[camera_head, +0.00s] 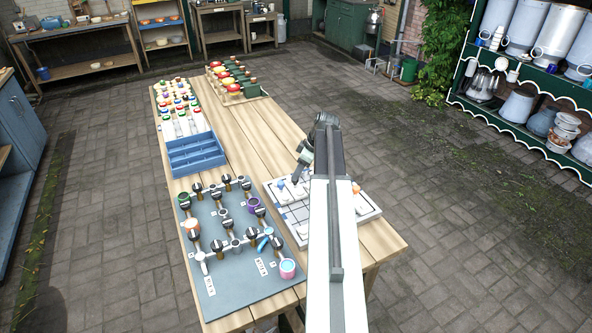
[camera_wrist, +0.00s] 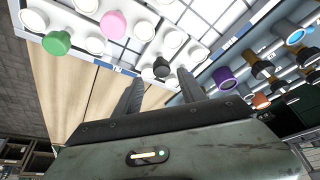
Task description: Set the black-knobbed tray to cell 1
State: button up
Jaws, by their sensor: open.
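My gripper (camera_wrist: 158,76) is open in the wrist view, with its two dark fingers apart. A black knob (camera_wrist: 161,68) shows in the gap between the fingertips; the fingers are not clearly touching it. The tray under this knob is mostly hidden or too small to make out. Around it is a white board with white round pieces, a pink knob (camera_wrist: 114,24) and a green knob (camera_wrist: 57,43). In the head view the pale gridded board (camera_head: 297,231) lies on the table, partly covered by my arm. I cannot read which cell is cell 1.
A grey panel with pipes and valves (camera_head: 236,291) lies left of the gridded board. A blue compartment box (camera_head: 193,154) and a block with red and yellow parts (camera_head: 233,84) stand farther back. Bare wooden table (camera_head: 377,240) shows at the right front.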

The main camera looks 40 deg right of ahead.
jog(key=p+v, duration=0.3)
jog(key=v, duration=0.1)
jog(key=shift+r, duration=0.35)
